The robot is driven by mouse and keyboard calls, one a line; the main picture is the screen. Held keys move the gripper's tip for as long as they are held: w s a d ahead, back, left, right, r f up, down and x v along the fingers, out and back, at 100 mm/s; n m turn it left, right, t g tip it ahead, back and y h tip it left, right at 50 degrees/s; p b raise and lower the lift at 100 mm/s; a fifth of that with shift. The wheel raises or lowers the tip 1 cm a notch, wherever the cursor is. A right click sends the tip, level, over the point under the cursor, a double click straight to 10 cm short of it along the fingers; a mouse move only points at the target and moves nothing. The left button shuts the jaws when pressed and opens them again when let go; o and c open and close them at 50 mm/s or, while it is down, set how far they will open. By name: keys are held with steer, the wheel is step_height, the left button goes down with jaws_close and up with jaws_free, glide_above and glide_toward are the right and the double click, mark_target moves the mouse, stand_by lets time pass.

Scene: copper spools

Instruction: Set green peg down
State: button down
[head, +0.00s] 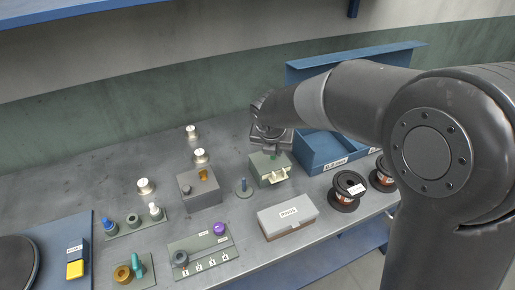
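My gripper (270,151) hangs above a green box (268,174) with a cream handle-like part on its front. A small green piece, possibly the green peg (274,156), shows just under my gripper at the box's top. The finger area is small and partly hidden by the wrist, so I cannot tell whether the fingers are closed on it or whether it touches the box. A teal upright piece (137,266) stands on a small green plate at the lower left, beside a brown-yellow ring (123,275).
Copper spools (346,190) and a blue bin (322,150) are to the right. A numbered rack (203,250) stands front-centre.

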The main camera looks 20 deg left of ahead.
steer(key=w+a+f, duration=0.2)
steer(key=w+a, duration=1.5)
steer(key=w, duration=0.1)
steer(key=shift+m, duration=0.3)
step_height(320, 180, down, 9)
steer(key=shift+s+a+r, duration=0.1)
steer(key=shift+s+a, duration=0.05)
steer(key=c, duration=1.3)
jaws_free()
steer(key=shift+o, duration=0.2)
steer(key=v, duration=1.2)
steer(key=shift+a, duration=0.1)
